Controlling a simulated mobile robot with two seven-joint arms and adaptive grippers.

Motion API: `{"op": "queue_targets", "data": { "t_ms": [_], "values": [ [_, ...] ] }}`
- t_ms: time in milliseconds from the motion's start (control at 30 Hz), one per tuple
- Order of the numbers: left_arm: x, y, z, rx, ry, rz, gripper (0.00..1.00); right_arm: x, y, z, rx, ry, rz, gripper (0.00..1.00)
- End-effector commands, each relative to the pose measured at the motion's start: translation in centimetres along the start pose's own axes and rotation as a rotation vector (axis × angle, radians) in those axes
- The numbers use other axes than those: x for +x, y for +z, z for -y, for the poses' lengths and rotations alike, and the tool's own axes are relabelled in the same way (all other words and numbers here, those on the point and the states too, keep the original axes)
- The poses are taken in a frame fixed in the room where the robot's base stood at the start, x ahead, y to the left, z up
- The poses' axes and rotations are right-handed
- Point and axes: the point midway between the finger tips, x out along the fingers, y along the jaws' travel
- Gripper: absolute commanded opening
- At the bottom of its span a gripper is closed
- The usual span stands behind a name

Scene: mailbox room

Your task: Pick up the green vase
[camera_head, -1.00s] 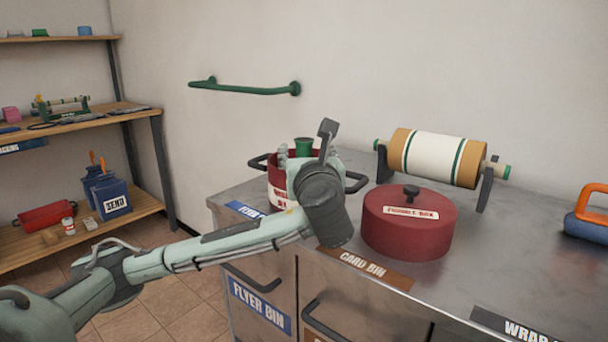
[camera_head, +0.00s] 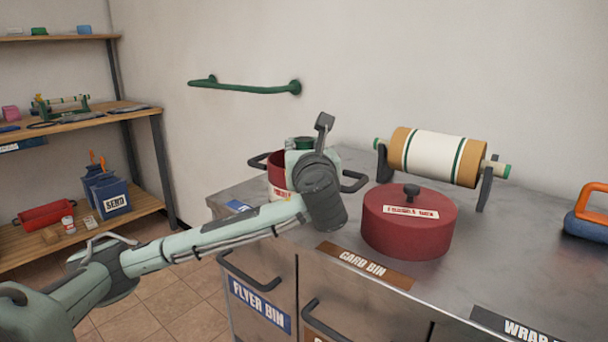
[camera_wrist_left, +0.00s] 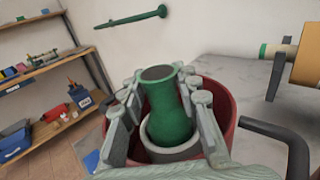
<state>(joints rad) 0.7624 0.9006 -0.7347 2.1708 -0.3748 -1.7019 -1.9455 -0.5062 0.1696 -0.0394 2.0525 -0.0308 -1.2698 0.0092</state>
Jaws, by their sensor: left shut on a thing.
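The green vase (camera_wrist_left: 168,105) stands inside the red pot (camera_wrist_left: 225,98) in the left wrist view, with a pale ring around its lower part. In the head view only the vase's dark green rim (camera_head: 303,142) shows above my left gripper (camera_head: 302,160). My left gripper (camera_wrist_left: 161,88) is shut on the vase, with pale green fingers on both sides of it. In the head view my wrist hides most of the vase and part of the red pot (camera_head: 277,180). My right gripper is not in view.
A green wall rail (camera_head: 245,88) is above. An orange-handled blue object (camera_head: 590,225) sits at far right.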

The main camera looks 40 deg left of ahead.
Motion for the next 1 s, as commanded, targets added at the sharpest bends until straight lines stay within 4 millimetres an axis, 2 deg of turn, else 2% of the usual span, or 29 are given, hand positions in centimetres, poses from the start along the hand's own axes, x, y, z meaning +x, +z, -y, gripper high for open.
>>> {"op": "queue_targets", "data": {
  "t_ms": [367,567,800,867,1000],
  "values": [
    [0.0,0.4,0.0,-0.001,0.000,0.002,0.00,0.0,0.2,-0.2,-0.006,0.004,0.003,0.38],
    [0.0,3.6,0.0,-0.006,-0.001,0.005,0.00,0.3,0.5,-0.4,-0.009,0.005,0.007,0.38],
    [0.0,8.2,0.1,-0.004,-0.001,0.003,0.00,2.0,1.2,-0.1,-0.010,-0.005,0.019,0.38],
    [0.0,9.0,0.1,-0.004,-0.001,0.002,0.00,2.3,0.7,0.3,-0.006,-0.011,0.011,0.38],
    [0.0,10.5,0.0,-0.003,0.000,0.002,0.00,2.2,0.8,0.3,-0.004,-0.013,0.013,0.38]
  ]
}}
